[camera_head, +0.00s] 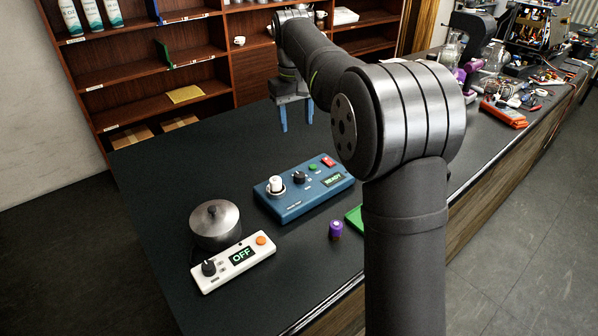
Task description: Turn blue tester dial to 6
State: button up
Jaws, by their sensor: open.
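The blue tester (305,190) lies on the dark bench, left of my upright arm link. On its top are a white cylindrical part (276,184) on a round seat, a small black dial (299,177), a green button (313,167), a red switch (328,161) and a small display (333,180) that seems to read READY. The dial's number marks are too small to read. My gripper (297,117) is behind the tester and above the bench, pointing down. Its two blue fingers are apart with nothing between them. It does not touch the tester.
A white controller (234,262) showing OFF and a lidded metal pot (216,224) stand front left of the tester. A purple cylinder (336,229) and a green item (354,218), partly hidden by my arm, are in front. Clutter fills the far right. Bench behind the tester is clear.

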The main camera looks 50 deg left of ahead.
aim_at(299, 175)
jog(key=f, duration=1.7)
jog(key=shift+w+d+f, duration=0.1)
jog(key=shift+w, duration=0.3)
jog(key=c, duration=1)
